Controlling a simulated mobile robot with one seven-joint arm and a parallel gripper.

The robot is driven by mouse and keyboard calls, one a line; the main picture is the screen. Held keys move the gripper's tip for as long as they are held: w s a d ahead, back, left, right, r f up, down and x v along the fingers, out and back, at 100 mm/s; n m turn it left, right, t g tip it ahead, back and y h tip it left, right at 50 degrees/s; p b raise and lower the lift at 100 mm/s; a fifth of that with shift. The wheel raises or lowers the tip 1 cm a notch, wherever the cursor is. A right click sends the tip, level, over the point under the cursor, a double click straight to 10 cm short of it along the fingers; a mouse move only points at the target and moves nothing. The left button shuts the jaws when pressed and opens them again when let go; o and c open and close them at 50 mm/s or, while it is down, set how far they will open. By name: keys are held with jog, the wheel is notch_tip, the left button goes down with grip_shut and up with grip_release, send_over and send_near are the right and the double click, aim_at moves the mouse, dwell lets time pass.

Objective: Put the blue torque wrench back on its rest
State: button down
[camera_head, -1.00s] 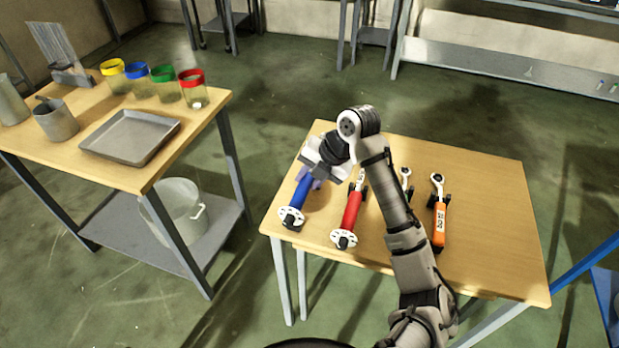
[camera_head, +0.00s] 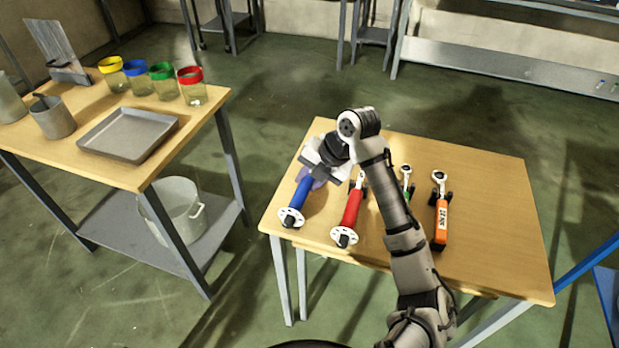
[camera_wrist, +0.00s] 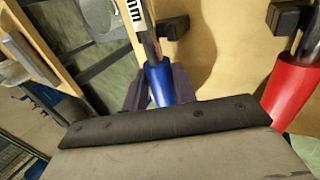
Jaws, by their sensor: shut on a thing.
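The blue torque wrench (camera_head: 301,194) is at the left side of the right-hand table, its round white end towards the near edge. My gripper (camera_head: 318,172) is over its upper part and shut on it, hiding the head end and most of any rest beneath. In the wrist view the blue handle (camera_wrist: 160,84) and its metal shaft (camera_wrist: 147,40) show beyond the dark edge of my gripper. Purple-grey finger parts (camera_wrist: 183,84) show beside the handle. I cannot tell whether the wrench touches its rest.
A red wrench (camera_head: 350,210) lies just right of the blue one; it also shows in the wrist view (camera_wrist: 290,92). A green wrench (camera_head: 407,180) is partly behind my arm, and an orange one (camera_head: 440,220) lies further right. The table's right side (camera_head: 500,220) is clear.

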jog(key=shift+f+b, duration=0.7)
jog(key=shift+f, duration=0.05)
jog(key=c, duration=1)
grip_release()
jog(key=shift+c, duration=0.2)
jog(key=shift+f, duration=0.1)
jog(key=b+v, duration=0.1)
jog(key=v, duration=1.3)
jog(key=shift+s+d, duration=0.1)
jog(key=shift+d, duration=0.05)
